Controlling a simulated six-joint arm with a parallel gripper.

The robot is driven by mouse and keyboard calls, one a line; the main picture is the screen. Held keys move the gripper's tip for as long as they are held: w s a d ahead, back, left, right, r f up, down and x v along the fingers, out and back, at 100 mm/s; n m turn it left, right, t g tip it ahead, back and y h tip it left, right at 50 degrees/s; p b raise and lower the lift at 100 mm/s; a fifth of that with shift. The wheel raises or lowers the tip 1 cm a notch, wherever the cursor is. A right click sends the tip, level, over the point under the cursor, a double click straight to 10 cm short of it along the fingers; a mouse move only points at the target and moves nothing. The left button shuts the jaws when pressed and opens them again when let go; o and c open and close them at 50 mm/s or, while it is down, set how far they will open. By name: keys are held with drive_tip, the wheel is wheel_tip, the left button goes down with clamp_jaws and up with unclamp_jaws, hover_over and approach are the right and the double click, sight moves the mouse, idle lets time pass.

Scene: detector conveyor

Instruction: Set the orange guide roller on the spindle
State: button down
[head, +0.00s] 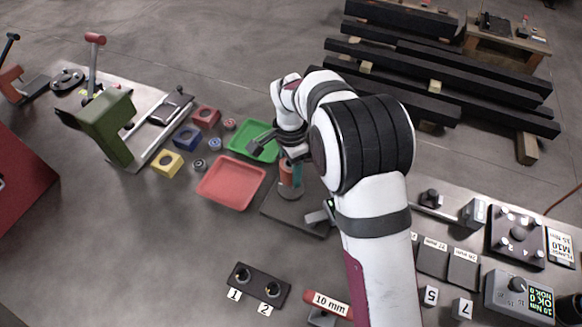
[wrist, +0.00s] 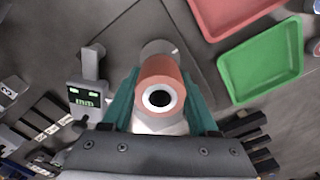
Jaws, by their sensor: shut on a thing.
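My gripper (head: 291,165) is over a dark square plate (head: 276,214), near the middle of the head view. Its teal fingers are shut on the orange roller (head: 286,172), one on each side in the wrist view (wrist: 160,82). The roller (wrist: 160,70) shows its pale end ring and dark bore towards the wrist camera. A grey round base (wrist: 158,47) shows just beyond the roller, above the plate. The spindle itself is not clearly visible. I cannot tell whether the roller is around it or only above it.
A red tray (head: 213,200) and a green tray (head: 236,152) lie left of the plate. Blue, red and yellow blocks stand farther left. A two-hole block (head: 258,283) and a 10 mm labelled stand (head: 328,303) are in front. Gauges and a display box (head: 517,298) fill the right.

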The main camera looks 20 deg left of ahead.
drive_tip(key=shift+f, duration=0.1)
idle(0.3)
drive_tip(key=shift+f, duration=0.35)
drive_tip(key=shift+f, duration=0.15)
drive_tip(key=shift+f, duration=0.45)
drive_tip(key=shift+f, duration=0.1)
idle(0.5)
drive_tip(key=shift+f, duration=0.5)
drive_tip(key=shift+f, duration=0.15)
